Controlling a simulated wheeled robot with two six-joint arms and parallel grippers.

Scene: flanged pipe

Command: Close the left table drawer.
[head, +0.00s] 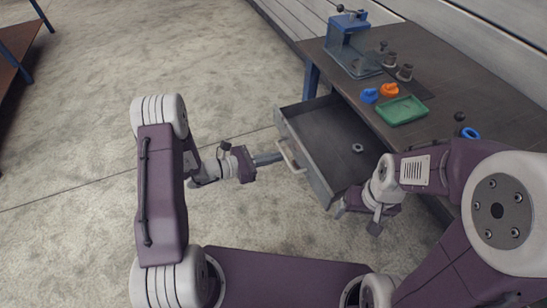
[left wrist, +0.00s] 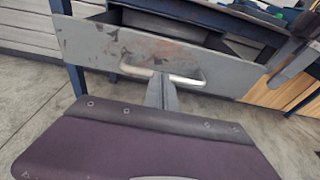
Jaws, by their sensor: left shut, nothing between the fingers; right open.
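The table drawer (head: 318,172) is pulled out from the dark table (head: 440,110) and shows its open inside, with a metal nut (head: 357,148) lying in it. Its pale bar handle (head: 289,157) is on the front panel. My left gripper (head: 279,157) is shut and empty, its tips at the handle; contact cannot be told. In the left wrist view the fingers (left wrist: 162,92) point at the handle (left wrist: 190,80) and the grey drawer front (left wrist: 120,50). My right gripper (head: 358,216) is open near the drawer's near side, partly hidden by its own arm.
On the table stand a blue-framed device (head: 350,45), a green tray (head: 402,110), an orange part (head: 389,90), a blue part (head: 369,96) and a blue ring (head: 470,133). Another table (head: 15,45) is at the far left. The floor left of the drawer is clear.

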